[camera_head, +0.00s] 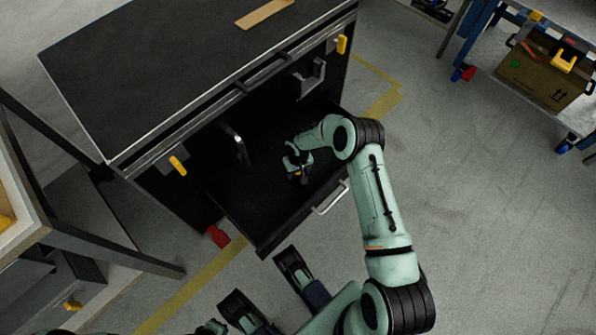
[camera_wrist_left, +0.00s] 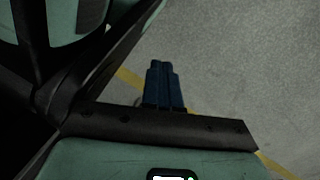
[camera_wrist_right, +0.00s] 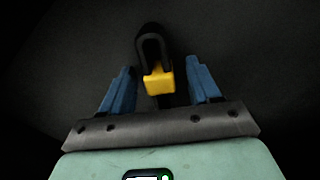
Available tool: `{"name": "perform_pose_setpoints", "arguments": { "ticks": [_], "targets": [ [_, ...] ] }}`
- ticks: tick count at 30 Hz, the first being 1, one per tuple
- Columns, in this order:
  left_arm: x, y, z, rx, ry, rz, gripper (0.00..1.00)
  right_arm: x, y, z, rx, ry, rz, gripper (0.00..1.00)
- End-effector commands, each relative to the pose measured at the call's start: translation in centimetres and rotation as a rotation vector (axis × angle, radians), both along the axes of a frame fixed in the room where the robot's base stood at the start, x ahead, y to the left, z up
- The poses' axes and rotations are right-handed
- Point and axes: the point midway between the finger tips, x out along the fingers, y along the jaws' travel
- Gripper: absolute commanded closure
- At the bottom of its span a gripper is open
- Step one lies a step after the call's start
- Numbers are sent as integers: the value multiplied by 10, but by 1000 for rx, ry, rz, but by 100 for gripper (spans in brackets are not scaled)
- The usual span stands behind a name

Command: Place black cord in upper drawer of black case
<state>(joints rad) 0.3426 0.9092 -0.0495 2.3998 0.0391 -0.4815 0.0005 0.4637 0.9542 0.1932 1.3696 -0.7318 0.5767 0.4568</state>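The black case (camera_head: 150,75) stands at upper left in the head view. One of its drawers (camera_head: 240,220) is pulled out; its inside is dark and I cannot tell its level for sure. My right gripper (camera_head: 299,177) reaches down into this drawer. In the right wrist view the right gripper (camera_wrist_right: 160,88) is open. A black looped cord (camera_wrist_right: 152,42) with a yellow block (camera_wrist_right: 158,80) lies between its blue fingers, with gaps on both sides. In the left wrist view my left gripper (camera_wrist_left: 163,85) has its blue fingers together, with nothing seen between them, above the floor.
A wooden strip (camera_head: 264,13) lies on the case top. A metal handle (camera_head: 330,198) is on the open drawer's front. At right, a blue cart (camera_head: 483,25) carries a cardboard box (camera_head: 540,75). A metal-framed table (camera_head: 22,205) stands at left. Floor at lower right is clear.

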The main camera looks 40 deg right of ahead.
Motion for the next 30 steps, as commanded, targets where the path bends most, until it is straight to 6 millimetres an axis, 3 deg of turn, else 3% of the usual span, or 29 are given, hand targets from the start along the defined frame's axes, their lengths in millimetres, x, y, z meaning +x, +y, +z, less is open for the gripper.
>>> {"name": "perform_pose_setpoints", "arguments": {
  "ticks": [8,21,30],
  "targets": [
    [5,-1,5,1,-18,-2,100,0,0,4,0,0,-1,38],
    [53,-7,45,10,-179,-12,100,1,-1,94,-1,-3,-1,38],
    [69,-10,58,12,-232,-15,100,0,-1,123,-1,0,-1,38]
  ]
}}
